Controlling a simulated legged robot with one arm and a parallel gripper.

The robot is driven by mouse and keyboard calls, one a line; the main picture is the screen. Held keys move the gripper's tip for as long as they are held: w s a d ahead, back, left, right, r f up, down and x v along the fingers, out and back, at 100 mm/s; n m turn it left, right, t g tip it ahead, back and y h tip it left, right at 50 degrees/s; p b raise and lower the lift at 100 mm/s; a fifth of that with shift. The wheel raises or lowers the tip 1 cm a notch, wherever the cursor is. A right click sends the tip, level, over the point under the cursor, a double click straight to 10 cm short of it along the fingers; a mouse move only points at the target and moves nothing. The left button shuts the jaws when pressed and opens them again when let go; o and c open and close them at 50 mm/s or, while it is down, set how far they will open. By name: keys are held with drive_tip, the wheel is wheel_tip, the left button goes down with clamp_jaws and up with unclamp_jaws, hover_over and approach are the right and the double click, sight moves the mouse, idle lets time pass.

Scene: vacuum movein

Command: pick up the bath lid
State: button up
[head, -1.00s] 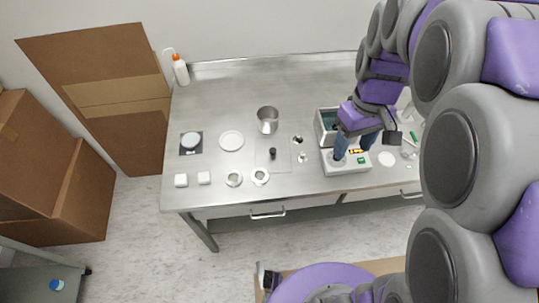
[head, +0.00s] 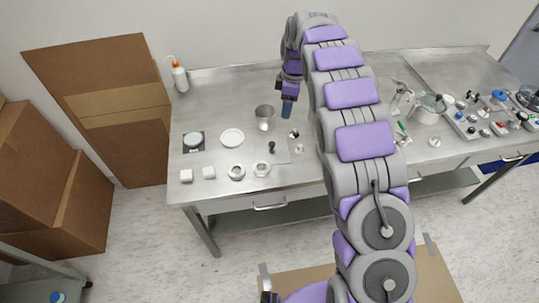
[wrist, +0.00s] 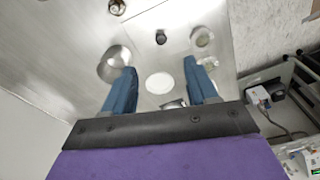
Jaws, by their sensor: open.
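The bath lid, a flat metal plate (head: 280,157) with a black knob (head: 271,147), lies on the steel table in the head view. In the wrist view its knob (wrist: 161,36) shows beyond and between my fingertips, with the pale plate (wrist: 180,18) around it. My gripper (head: 287,113) is above the table, up and to the right of the lid in the head view. My arm hides the table just right of the lid.
A metal beaker (head: 265,117) stands just behind the lid. A white dish (head: 232,138) and a scale (head: 193,141) are to the left. Two rings (head: 237,172) and small white blocks (head: 187,176) line the front edge. Glassware and racks (head: 470,118) fill the right side.

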wheel_tip(320, 180, down, 2)
drive_tip(key=a+n, duration=0.1)
drive_tip(key=a, duration=0.1)
drive_tip(key=b, duration=0.2)
hover_over(272, 143)
drive_tip(key=d, duration=0.1)
wheel_tip(272, 143, down, 12)
drive_tip(key=shift+w+r, duration=0.1)
drive_tip(key=shift+a+f+b, duration=0.25)
drive_tip(key=shift+f+b, duration=0.2)
drive_tip(key=shift+f, duration=0.9)
drive_tip(key=shift+a+f+b, duration=0.2)
drive_tip(key=shift+f+b, duration=0.25)
drive_tip(key=shift+f, duration=0.9)
clamp_jaws()
